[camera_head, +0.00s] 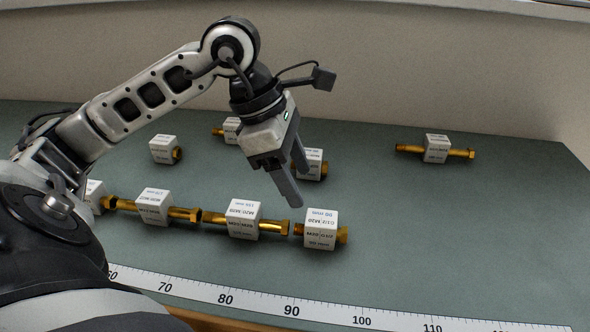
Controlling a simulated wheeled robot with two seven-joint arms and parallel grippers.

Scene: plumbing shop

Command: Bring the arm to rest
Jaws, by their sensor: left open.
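My left arm (150,95) comes in from the left and reaches over the green bench. My left gripper (294,182) is open and empty, pointing down above the bench, with its fingertips above and behind the front row of fittings. It partly hides a labelled brass fitting (313,164) behind it. My right gripper does not show.
The front row holds several brass fittings with white labelled blocks, among them one in the middle (243,219) and one at its right end (321,229). More stand behind, one at far right (437,148). A ruler strip (292,309) runs along the front edge.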

